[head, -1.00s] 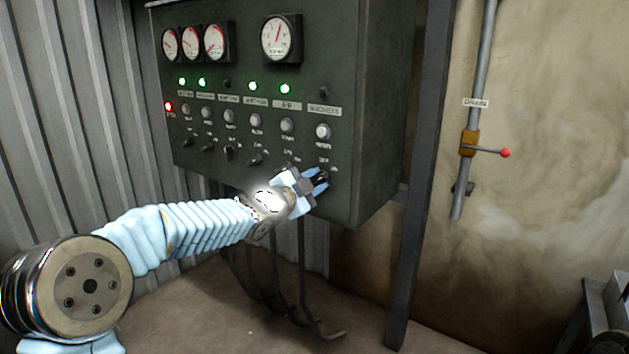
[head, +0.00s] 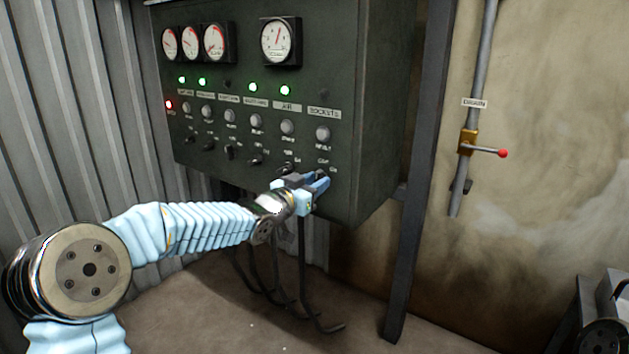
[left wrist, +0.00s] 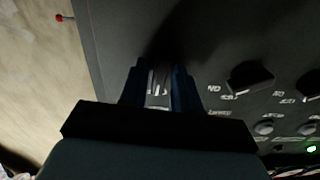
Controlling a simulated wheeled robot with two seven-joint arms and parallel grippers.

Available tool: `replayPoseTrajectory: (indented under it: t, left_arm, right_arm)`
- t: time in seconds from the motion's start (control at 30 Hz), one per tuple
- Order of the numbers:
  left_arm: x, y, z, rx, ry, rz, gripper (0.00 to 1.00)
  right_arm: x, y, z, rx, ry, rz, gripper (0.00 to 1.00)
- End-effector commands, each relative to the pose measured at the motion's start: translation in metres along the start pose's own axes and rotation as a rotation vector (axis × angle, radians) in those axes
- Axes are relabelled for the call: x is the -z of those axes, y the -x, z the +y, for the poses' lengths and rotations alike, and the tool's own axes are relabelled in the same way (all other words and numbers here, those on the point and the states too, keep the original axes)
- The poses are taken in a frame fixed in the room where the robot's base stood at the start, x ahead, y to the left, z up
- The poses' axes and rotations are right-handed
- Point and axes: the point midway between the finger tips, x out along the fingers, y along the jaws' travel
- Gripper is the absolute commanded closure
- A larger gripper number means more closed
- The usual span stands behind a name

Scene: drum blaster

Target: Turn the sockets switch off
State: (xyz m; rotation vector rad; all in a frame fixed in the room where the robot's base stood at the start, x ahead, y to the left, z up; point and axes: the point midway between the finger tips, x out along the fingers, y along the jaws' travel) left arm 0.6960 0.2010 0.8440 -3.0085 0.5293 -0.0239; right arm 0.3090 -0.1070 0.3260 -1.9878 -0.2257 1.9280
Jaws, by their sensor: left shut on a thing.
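The dark control panel (head: 345,150) carries a row of dark rotary switches. The SOCKETS label (head: 324,112) heads its rightmost column, with a round pale button (head: 322,133) below it. My left gripper (head: 321,182) is at the bottom of that column, its blue fingers shut on the sockets switch. The fingers cover the switch in the head view, so its setting cannot be read. In the left wrist view the gripper (left wrist: 158,72) points at the panel face, with a narrow, partly lit piece between its fingers. My right gripper is not in view.
The neighbouring AIR switch (head: 286,169) sits close to the left of my gripper. Several green lamps (head: 285,90) and a red lamp (head: 169,104) are lit. A dark post (head: 415,180) and a pipe with a red-ended drain lever (head: 502,153) stand to the right.

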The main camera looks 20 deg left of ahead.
Motion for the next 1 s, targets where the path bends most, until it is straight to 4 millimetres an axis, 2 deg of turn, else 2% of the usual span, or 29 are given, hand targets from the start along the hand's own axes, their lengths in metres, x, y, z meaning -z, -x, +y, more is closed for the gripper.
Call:
replayPoseTrajectory:
  t: [0.3,0.77,0.8,0.83,1.0]
  left_arm:
    - [-0.0020,0.0002,0.0000,0.000,0.094,-0.005,0.99]
    - [-0.0024,0.0001,0.0002,0.000,0.105,-0.005,0.99]
    - [-0.0024,0.0001,0.0002,0.000,0.105,-0.005,0.64]
    - [-0.0023,0.0001,0.0002,0.000,0.105,-0.005,0.60]
    - [-0.0014,0.0001,0.0001,0.000,0.104,-0.003,0.60]
  right_arm:
    - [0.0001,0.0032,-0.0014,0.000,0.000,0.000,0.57]
    - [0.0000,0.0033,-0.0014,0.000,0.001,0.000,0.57]
    - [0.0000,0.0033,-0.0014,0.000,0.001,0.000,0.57]
    - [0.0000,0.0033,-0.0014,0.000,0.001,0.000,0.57]
    - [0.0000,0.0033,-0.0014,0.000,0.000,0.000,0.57]
